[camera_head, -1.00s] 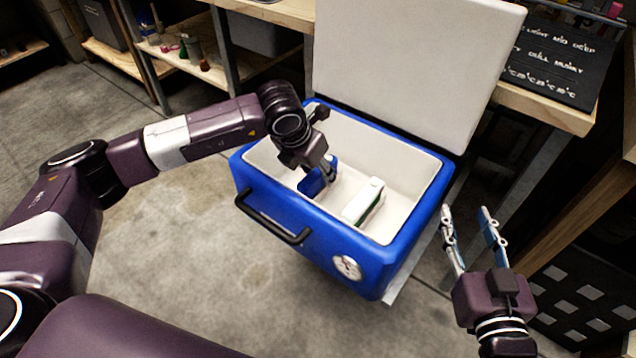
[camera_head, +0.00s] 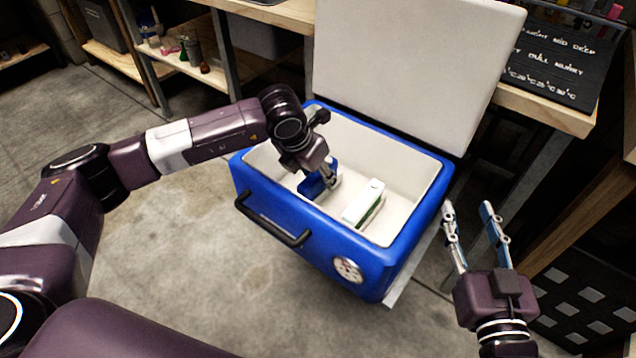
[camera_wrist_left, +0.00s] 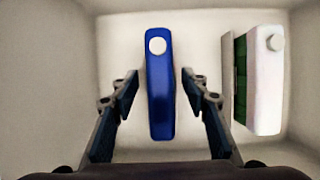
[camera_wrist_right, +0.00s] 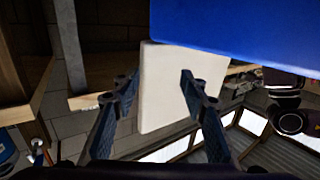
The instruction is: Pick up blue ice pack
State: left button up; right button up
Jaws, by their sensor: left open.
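The blue ice pack (camera_head: 313,184) stands on edge inside the blue cooler (camera_head: 271,205), left of a white and green pack (camera_head: 364,201). In the left wrist view the blue ice pack (camera_wrist_left: 160,95), with a white round cap, lies between the two fingers of my left gripper (camera_wrist_left: 157,90). A gap shows on each side, so the fingers do not touch it. In the head view my left gripper (camera_head: 331,179) reaches down into the cooler and partly hides the pack. My right gripper (camera_head: 468,210) is open and empty, outside the cooler to the right.
The cooler's white lid (camera_head: 410,65) stands open at the back. The white pack (camera_wrist_left: 265,85) is close to my left gripper's right finger. A wooden table with a black sign (camera_head: 555,60) is at the right. Shelves stand behind; bare floor lies in front.

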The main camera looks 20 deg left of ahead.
jog(key=shift+w+a+r, duration=0.1)
jog(key=shift+r, duration=0.3)
pick_arm(q)
jog(key=shift+f, duration=0.1)
pick_arm(e)
jog(key=shift+r+t, duration=0.2)
jog(key=shift+t, duration=0.1)
pick_arm(q)
jog(key=shift+f, duration=0.1)
pick_arm(e)
jog(key=shift+a+r+t+y, duration=0.1)
jog(key=shift+r+t+y, duration=0.2)
jog(key=shift+r, duration=0.3)
dwell(0.4)
pick_arm(q)
grip_shut()
